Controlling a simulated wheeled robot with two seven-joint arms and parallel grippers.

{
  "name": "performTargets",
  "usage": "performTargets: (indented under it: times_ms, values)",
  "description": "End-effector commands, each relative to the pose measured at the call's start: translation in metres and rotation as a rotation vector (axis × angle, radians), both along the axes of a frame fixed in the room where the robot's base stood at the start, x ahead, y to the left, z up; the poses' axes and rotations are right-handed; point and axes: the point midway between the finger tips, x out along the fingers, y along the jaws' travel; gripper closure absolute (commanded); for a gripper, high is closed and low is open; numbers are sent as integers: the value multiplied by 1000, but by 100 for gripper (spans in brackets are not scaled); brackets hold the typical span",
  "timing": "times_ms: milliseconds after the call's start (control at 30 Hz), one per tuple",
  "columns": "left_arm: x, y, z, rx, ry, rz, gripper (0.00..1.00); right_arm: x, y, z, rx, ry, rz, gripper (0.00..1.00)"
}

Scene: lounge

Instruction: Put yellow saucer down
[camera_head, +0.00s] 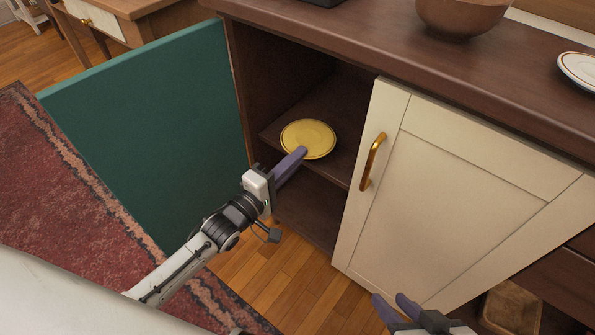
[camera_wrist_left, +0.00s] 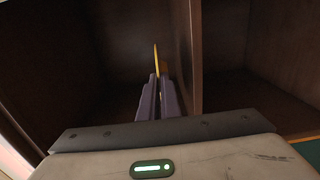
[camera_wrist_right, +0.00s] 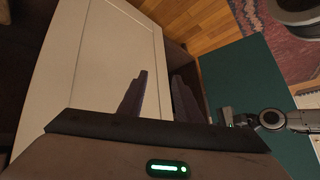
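The yellow saucer (camera_head: 308,138) is in the upper compartment of the open cabinet, over its shelf (camera_head: 280,118). My left gripper (camera_head: 300,153) reaches in from the front and is shut on the saucer's near rim. In the left wrist view the saucer (camera_wrist_left: 155,57) shows edge-on between the two close fingers (camera_wrist_left: 159,80). It runs roughly parallel to the shelf, seemingly with a small gap. My right gripper (camera_head: 396,306) is open and empty, low in front of the closed cream door; its spread fingers (camera_wrist_right: 159,88) show in the right wrist view.
The green open door (camera_head: 150,130) stands left of the compartment. The cream door (camera_head: 470,180) with a brass handle (camera_head: 372,162) closes the right side. A brown bowl (camera_head: 461,14) and a white plate (camera_head: 580,70) are on the countertop. The shelf around the saucer looks clear.

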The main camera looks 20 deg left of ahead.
Motion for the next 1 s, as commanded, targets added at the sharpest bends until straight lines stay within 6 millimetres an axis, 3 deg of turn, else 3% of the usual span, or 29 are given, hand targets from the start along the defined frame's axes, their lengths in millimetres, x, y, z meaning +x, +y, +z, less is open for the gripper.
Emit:
performTargets:
  times_ms: [200, 333, 733, 833, 1000]
  values:
    - [0, 0, -22, 0, -2, 0, 100, 1, 5, -7, -3, 17, 30, 69]
    - [1, 0, -40, 0, -3, 0, 100, 4, 11, -1, 31, -8, 31, 69]
    - [0, 0, -44, 0, -3, 0, 100, 5, 13, 4, 45, -16, 30, 69]
    - [0, 0, -43, 1, -1, 0, 80, 5, 13, 5, 46, -17, 30, 69]
    - [0, 0, -43, 1, -1, 0, 78, 5, 13, 5, 45, -17, 31, 69]
